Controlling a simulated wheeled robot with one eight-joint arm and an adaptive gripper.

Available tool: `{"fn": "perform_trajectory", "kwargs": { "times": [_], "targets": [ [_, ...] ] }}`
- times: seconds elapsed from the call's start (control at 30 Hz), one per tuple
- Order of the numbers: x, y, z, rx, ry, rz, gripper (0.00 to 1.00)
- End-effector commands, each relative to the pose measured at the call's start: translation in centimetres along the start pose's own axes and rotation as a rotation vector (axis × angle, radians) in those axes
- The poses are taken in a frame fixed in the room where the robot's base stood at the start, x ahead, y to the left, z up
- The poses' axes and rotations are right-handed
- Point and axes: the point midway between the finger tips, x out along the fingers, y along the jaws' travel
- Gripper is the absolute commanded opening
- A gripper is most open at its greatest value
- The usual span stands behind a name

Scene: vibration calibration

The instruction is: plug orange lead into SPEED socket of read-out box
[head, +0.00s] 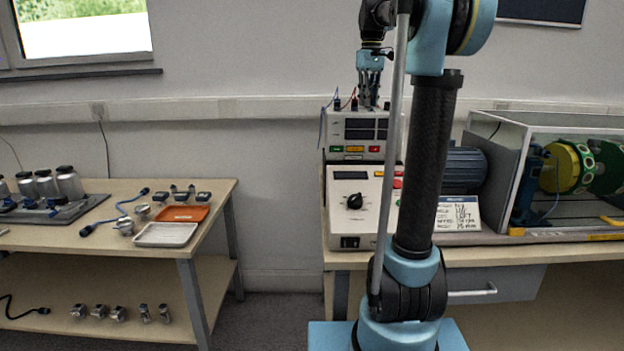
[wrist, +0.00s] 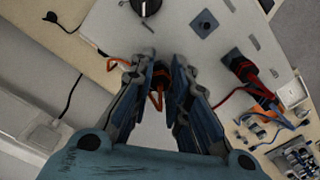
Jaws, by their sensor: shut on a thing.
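The read-out box (head: 348,140) stands on top of a larger control unit, with dark displays and green, orange and red labels on its front. My gripper (head: 369,104) points down at the top of this box, at its right part. In the wrist view my gripper (wrist: 161,66) is closed around the dark plug of the orange lead (wrist: 157,98), whose cable loops toward the camera. The plug is over or at the light grey box top; I cannot tell whether it sits in a socket. A square dark socket (wrist: 204,23) shows ahead, to the right of the plug.
A dark plug with a red lead (wrist: 240,65) stands right of my gripper. In the head view, blue and red leads stand on the box's left top. The control unit (head: 352,234) is below. A glass-sided rig (head: 494,150) stands right, a table with trays (head: 167,234) left.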

Motion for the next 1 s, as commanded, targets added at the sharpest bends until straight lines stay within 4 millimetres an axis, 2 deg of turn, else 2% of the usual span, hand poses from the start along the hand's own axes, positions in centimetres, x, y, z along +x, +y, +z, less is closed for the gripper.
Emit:
{"fn": "perform_trajectory", "kwargs": {
  "times": [0.6,1.0],
  "targets": [
    [-0.5,0.0,0.0,-0.001,0.001,0.0,0.0],
    [-2.3,0.0,-0.1,-0.001,0.001,0.0,0.0]
  ]
}}
